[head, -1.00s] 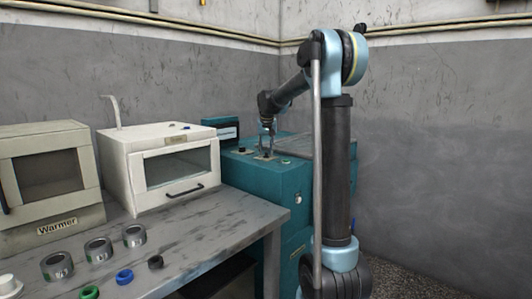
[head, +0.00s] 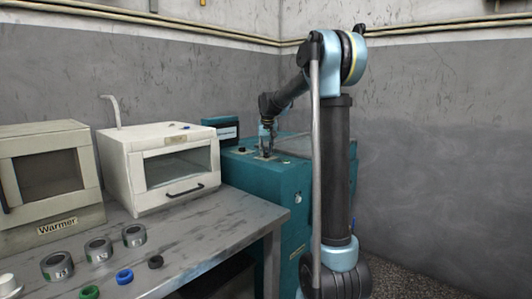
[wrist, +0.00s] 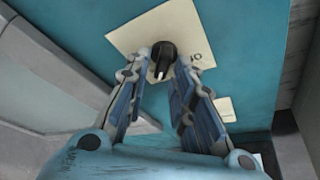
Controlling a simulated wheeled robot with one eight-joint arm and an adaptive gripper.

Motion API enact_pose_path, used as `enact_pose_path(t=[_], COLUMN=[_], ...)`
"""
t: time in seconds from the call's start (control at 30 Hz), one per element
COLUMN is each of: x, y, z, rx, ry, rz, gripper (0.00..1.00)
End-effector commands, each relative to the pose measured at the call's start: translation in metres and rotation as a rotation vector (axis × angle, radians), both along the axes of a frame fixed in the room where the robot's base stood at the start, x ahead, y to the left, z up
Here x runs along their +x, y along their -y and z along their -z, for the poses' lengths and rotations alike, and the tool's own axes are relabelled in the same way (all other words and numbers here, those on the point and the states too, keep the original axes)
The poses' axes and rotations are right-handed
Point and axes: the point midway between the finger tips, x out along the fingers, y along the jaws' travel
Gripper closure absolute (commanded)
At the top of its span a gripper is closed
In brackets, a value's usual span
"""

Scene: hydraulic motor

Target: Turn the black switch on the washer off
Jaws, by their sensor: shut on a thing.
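The black switch (wrist: 162,58) is a knob with a white mark on its tip, set on a cream label plate (wrist: 130,38) on the teal top of the washer (wrist: 90,15). In the wrist view my gripper (wrist: 163,60) has its two fingers on either side of the switch and is shut on it. Part of the lettering on the plate is hidden by the right finger. In the head view the washer (head: 275,180) stands behind the table's right end, and my gripper (head: 265,154) points down at its top. The switch is hidden there by the gripper.
A white oven-like box (head: 160,168) stands left of the washer. A beige warmer (head: 48,175) is further left. Several grey rings, coloured rings and a white part lie on the grey table (head: 205,235). A wall is behind the washer.

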Motion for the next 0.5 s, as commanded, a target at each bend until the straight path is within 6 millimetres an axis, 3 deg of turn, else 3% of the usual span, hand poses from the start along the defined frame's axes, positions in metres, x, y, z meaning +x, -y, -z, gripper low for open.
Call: enact_pose_path(t=[0.5], x=[0.0002], y=[-0.0017], z=[-0.0002], rx=[0.003], ry=[0.002], rz=[-0.406], gripper=[1.00])
